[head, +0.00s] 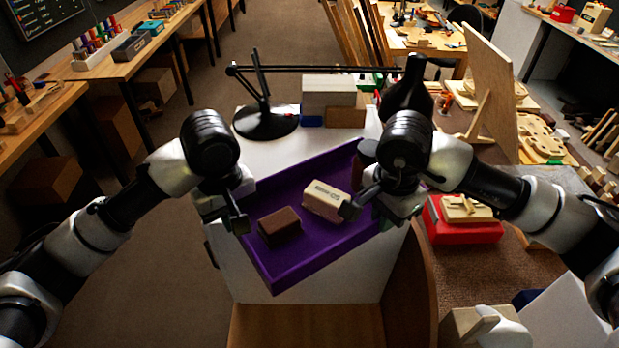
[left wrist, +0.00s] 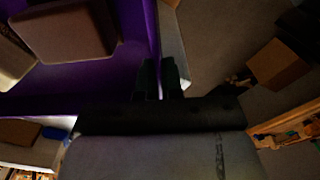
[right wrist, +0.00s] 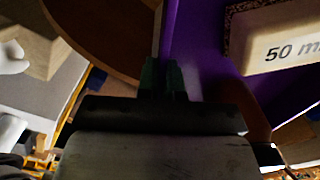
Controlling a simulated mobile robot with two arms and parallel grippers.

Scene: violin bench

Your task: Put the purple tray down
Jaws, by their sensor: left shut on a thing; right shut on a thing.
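The purple tray (head: 318,262) is between my two arms over the white-topped bench (head: 285,157), turned at an angle to it. Its near corner shows in front of the bench's front face. A brown block (head: 279,226) and a cream block (head: 325,200) lie in it. My left gripper (head: 233,217) is shut on the tray's left wall; its fingers (left wrist: 160,78) pinch the rim in the left wrist view. My right gripper (head: 376,207) is shut on the right wall, with its fingers (right wrist: 163,78) on the rim. Whether the tray's underside touches the bench is hidden.
A black lamp (head: 265,121) and stacked boxes (head: 328,98) stand at the back of the white top. A red box (head: 462,222) is to the right. White surface is clear behind the tray.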

